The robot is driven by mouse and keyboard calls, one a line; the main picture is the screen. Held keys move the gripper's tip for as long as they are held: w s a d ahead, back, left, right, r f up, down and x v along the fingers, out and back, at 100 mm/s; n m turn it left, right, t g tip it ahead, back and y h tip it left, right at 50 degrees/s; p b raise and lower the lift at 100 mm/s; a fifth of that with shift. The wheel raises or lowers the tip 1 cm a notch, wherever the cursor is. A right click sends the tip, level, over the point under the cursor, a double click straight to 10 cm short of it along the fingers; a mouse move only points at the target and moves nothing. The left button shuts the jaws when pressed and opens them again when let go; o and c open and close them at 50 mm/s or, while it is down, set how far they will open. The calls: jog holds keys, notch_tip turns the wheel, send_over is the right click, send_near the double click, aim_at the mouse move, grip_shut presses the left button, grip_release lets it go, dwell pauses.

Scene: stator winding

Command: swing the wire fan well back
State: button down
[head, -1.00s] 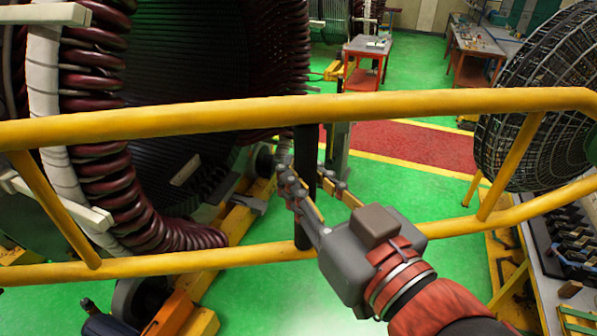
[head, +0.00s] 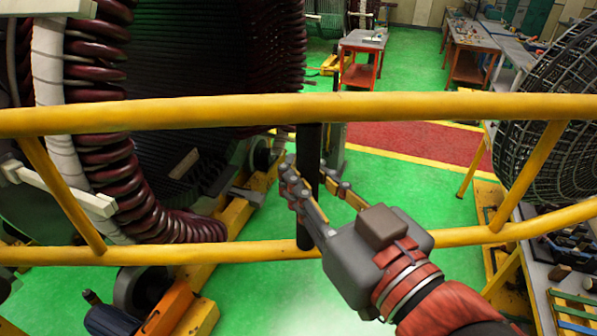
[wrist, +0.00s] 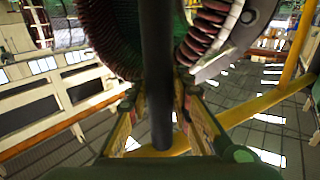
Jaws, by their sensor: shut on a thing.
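The wire fan (head: 555,125), a large round dark cage of mesh, stands at the right edge of the head view, partly cut off and partly behind a yellow tube. My gripper (head: 312,180) is in the middle of the head view, its fingers on either side of an upright black bar (head: 308,150) that joins two yellow rails (head: 230,112). It is shut on this bar, which also runs between the fingers in the wrist view (wrist: 158,80). I cannot tell from the pictures how the rails join the fan.
A big stator with dark red coils (head: 105,125) stands close on the left. Yellow floor beams (head: 215,220) and a motor (head: 105,320) lie below it. A bench (head: 560,285) stands at the lower right. Green floor (head: 400,200) is clear beyond the rails, before a red table (head: 362,50).

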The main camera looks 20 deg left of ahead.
jog(key=shift+f, duration=0.2)
jog(key=c, duration=2.1)
grip_release()
jog(key=shift+d, duration=0.1)
jog(key=shift+o, duration=1.1)
jog(key=shift+w+d, duration=0.2)
jog(key=shift+d, duration=0.05)
jog(key=o, duration=0.3)
jog(key=shift+s+r, duration=0.1)
jog(key=shift+r, duration=0.05)
jog(key=shift+s, duration=0.1)
jog(key=v, duration=1.1)
jog(key=shift+s+d, duration=0.3)
